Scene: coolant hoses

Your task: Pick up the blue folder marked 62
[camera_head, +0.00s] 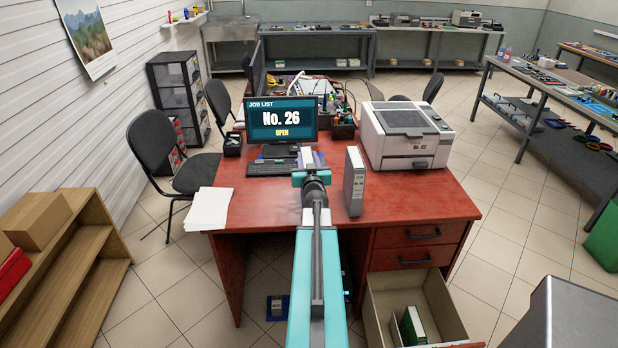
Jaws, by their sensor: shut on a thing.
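My gripper (307,157) reaches over the red desk, seen from behind at the end of my teal arm. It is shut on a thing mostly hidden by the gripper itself. A sliver of blue (319,158), which looks like the blue folder, shows right beside the jaws. Its marking does not show, and I cannot tell whether it is clear of the desk top.
A grey binder (354,182) stands upright just right of my arm. A printer (405,136), monitor (283,120), keyboard (272,168) and papers (209,209) occupy the red desk (445,198). Its lower drawer (447,310) is open, holding a green folder (413,326). A chair (165,150) stands left.

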